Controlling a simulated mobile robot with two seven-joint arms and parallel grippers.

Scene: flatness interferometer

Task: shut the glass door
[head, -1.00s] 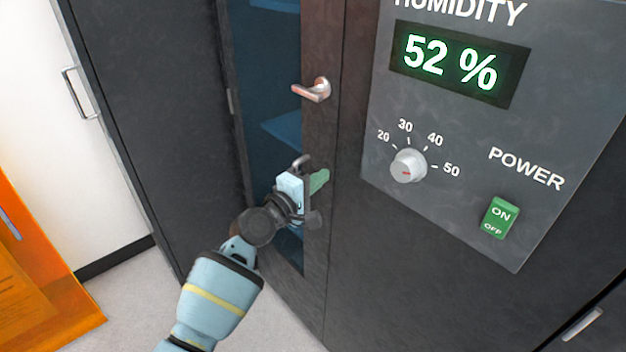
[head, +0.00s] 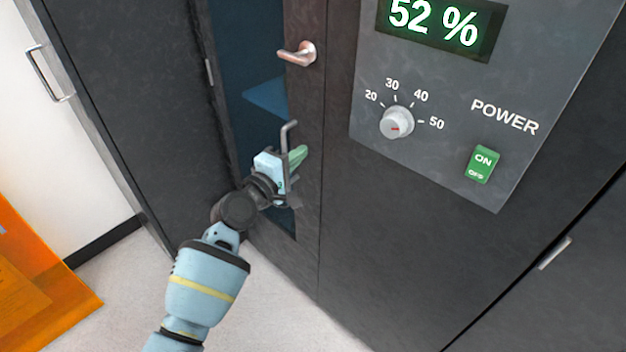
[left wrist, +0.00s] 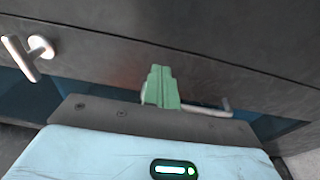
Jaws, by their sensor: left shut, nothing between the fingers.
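The glass door (head: 307,110) is a tall, narrow panel with a dark frame and blue glass (head: 255,60). Its frame looks about level with the cabinet front to its right, but I cannot tell whether it is fully shut. Its metal lever handle (head: 298,54) is on the right side of the frame, and also shows in the left wrist view (left wrist: 28,52). My left gripper (head: 298,155) is below the handle, with its green fingers together and empty, at or very near the door frame. The fingers also show in the left wrist view (left wrist: 162,88). My right gripper is out of view.
A humidity panel (head: 455,105) with a knob (head: 396,122) and a green power switch (head: 482,164) is to the right. A thin bent metal bar (head: 287,135) is beside my fingers. An orange object (head: 45,290) stands at lower left, and bare floor (head: 280,320) lies in front.

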